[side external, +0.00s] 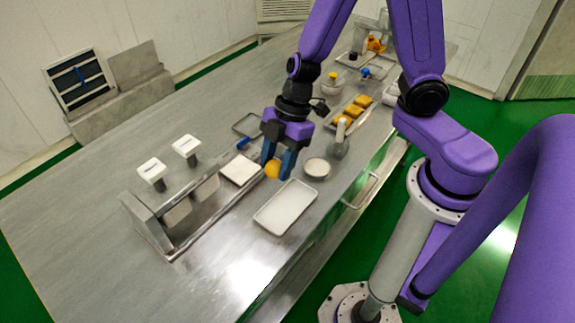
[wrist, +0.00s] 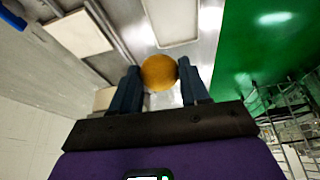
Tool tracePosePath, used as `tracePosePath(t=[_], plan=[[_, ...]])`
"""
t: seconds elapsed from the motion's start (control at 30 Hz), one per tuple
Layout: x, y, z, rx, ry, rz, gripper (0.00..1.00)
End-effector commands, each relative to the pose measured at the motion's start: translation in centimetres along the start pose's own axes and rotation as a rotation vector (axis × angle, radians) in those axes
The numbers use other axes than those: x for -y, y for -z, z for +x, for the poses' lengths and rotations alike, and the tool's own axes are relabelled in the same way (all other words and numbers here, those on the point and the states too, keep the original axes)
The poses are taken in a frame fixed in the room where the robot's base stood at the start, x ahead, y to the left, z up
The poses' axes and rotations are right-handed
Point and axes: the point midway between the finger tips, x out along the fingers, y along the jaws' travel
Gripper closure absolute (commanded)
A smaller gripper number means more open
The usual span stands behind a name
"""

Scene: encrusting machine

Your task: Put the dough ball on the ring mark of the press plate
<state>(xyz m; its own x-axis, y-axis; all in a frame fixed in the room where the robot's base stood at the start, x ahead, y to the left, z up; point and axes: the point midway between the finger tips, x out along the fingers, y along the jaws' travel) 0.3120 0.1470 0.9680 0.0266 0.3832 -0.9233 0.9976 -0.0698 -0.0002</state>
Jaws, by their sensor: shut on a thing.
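The dough ball (side external: 272,169) is round and orange-yellow. My gripper (side external: 279,168) is shut on it and holds it above the steel table, between the pale square plate and the white tray. In the wrist view the ball (wrist: 159,73) sits between the two dark fingertips of my gripper (wrist: 160,78). A pale square plate (side external: 240,168) lies at the right end of a low steel frame, left of the ball; it looks like the press plate. I cannot make out a ring mark on it.
The steel frame (side external: 150,222) has a raised left end. Two white-topped stands (side external: 151,171) (side external: 187,146) are behind it. A white tray (side external: 286,207) and a round white dish (side external: 317,168) are near the front edge. A jug (side external: 340,140) and a tray of yellow blocks (side external: 352,110) stand right.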

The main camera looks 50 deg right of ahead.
Motion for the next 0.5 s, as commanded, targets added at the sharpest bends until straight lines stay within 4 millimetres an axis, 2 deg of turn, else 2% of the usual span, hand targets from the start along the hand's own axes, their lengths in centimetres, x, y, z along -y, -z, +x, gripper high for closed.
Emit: tracePosePath(t=[0.3,0.5], plan=[[-7.2,0.5,0.5,-0.001,-0.075,0.173,0.85],[-10.5,0.1,0.4,0.001,-0.112,0.255,0.85]])
